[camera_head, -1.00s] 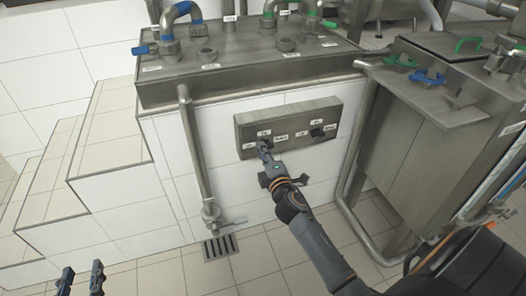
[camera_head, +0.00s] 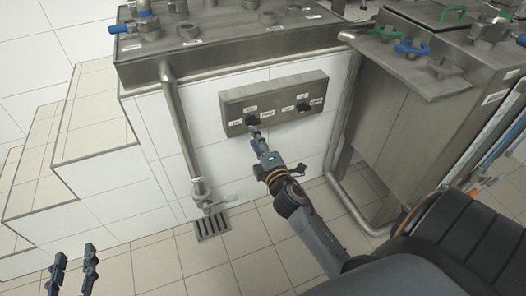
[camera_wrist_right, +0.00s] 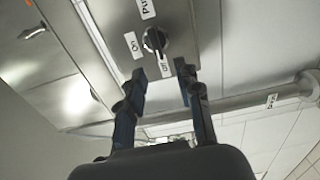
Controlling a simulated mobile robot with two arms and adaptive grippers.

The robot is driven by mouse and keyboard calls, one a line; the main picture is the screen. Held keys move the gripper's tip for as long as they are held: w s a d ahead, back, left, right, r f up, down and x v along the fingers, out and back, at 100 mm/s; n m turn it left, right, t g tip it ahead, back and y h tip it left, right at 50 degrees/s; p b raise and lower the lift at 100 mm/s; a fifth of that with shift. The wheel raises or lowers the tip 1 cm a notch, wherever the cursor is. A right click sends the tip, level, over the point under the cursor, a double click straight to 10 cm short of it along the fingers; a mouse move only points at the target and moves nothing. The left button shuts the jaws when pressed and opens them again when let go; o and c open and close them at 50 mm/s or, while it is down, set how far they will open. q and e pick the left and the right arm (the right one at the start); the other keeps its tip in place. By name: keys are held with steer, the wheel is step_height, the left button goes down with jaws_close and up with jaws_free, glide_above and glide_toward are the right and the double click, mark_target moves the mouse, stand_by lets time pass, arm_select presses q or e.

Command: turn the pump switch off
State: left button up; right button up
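The pump switch (camera_wrist_right: 155,41) is a black rotary knob on a grey metal panel, between an "On" label (camera_wrist_right: 133,45) and an "off" label (camera_wrist_right: 164,66). Its ridge seems to run up and down in the wrist view, lower end near "off"; the exact setting is hard to tell. In the head view it is the left knob (camera_head: 251,119). My right gripper (camera_wrist_right: 160,75) is open and empty, its fingertips just short of the knob; it also shows in the head view (camera_head: 257,133). My left gripper (camera_head: 73,272) is open and empty at the lower left.
A second knob (camera_head: 303,106) sits right of it on the same panel (camera_head: 280,96). A vertical pipe with a valve (camera_head: 178,130) stands to the left, a steel tank (camera_head: 405,120) to the right. A drain grate (camera_head: 212,226) lies on the tiled floor.

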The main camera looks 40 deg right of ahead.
steer(key=v, duration=0.6)
stand_by(0.4)
